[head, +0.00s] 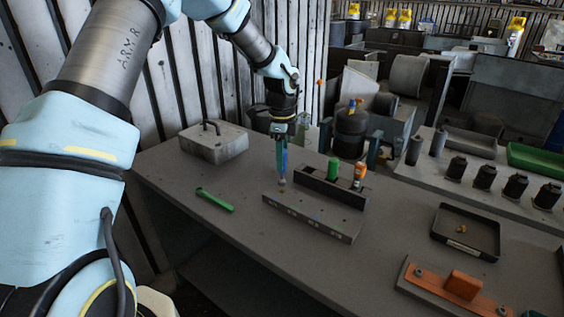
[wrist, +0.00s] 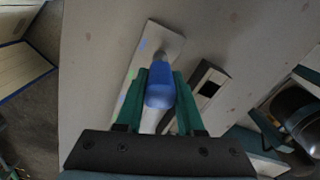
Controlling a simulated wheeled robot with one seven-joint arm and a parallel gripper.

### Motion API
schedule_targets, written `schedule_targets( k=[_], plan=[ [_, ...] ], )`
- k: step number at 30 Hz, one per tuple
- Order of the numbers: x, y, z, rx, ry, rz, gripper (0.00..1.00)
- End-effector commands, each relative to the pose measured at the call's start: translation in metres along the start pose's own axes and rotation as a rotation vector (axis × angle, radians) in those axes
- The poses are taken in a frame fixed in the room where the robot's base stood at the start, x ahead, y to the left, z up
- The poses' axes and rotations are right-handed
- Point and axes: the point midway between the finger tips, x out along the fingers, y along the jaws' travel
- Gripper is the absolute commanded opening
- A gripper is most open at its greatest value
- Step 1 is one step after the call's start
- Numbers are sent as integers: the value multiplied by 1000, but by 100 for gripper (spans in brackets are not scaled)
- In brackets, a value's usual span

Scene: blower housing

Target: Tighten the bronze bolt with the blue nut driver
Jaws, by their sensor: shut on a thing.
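My gripper (head: 282,143) is shut on the blue nut driver (head: 283,163) and holds it upright, shaft down, over the left end of a long grey block (head: 318,221). In the wrist view the driver's blue handle (wrist: 160,90) sits between my green fingers (wrist: 157,100), with the block (wrist: 157,42) beyond it. The driver's tip is at or just above the block's top; I cannot tell whether it touches. No bronze bolt can be made out under it. Several small marks or holes show along the block's front face.
A dark rack (head: 316,184) behind the block holds a green-handled tool (head: 333,168) and an orange-handled one (head: 360,172). A green wrench (head: 214,200) and a grey metal box (head: 213,146) are to the left. A black tray (head: 481,239) with small brass pieces (head: 461,228) is right.

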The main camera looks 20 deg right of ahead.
Motion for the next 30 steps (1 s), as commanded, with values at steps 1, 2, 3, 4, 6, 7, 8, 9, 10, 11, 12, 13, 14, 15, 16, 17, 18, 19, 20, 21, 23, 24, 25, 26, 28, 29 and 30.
schedule_targets(
  k=[1, 2, 3, 4, 6, 7, 8, 9, 10, 11, 12, 13, 14, 15, 16, 17, 18, 19, 20, 21, 23, 24, 25, 26, 28, 29, 30],
  plan=[
    [-1, 0, 0, 0, 0, -1, 0],
    [-2, 0, 0, 0, 0, -1, 0],
    [-3, 0, 0, 0, 0, -1, 0],
    [-4, 0, 0, 0, 0, -1, 0],
    [-8, -1, 0, -1, 0, -2, 0],
    [-11, -1, 0, -1, 0, -2, 0],
    [-14, 0, 0, -1, 0, -1, 0],
    [-18, -1, 0, -1, 0, -2, 0],
    [-22, -1, 0, -1, 1, -3, 0],
    [-26, -1, 0, -2, 1, -3, 0],
    [-30, -1, 0, -2, 1, -2, 0],
    [-33, -1, 0, -2, 0, -2, 0],
    [-37, -1, 0, -1, 0, -2, 0],
    [-41, -1, 0, -1, 0, -3, 0],
    [-44, -1, 0, -1, 0, -2, 0],
    [-47, 0, 0, -1, -1, -2, 0],
    [-49, 0, 0, 0, 0, -1, 0],
    [-50, 0, 0, 0, 0, 0, 0],
    [-51, 0, 0, 0, 0, 0, 0],
    [-51, 0, 0, 0, 0, 0, 0],
    [-51, 0, 0, 0, 0, 1, 0],
    [-51, 0, 0, 0, 0, 1, 0],
    [-51, 0, 0, 0, 0, 1, 0],
    [-51, 0, 0, 0, 0, 1, 0],
    [-51, 0, 0, 0, 0, 0, 0],
    [-51, 0, 0, 0, 0, 0, 0],
    [-51, 0, 0, 0, 0, 0, 0]
  ],
)
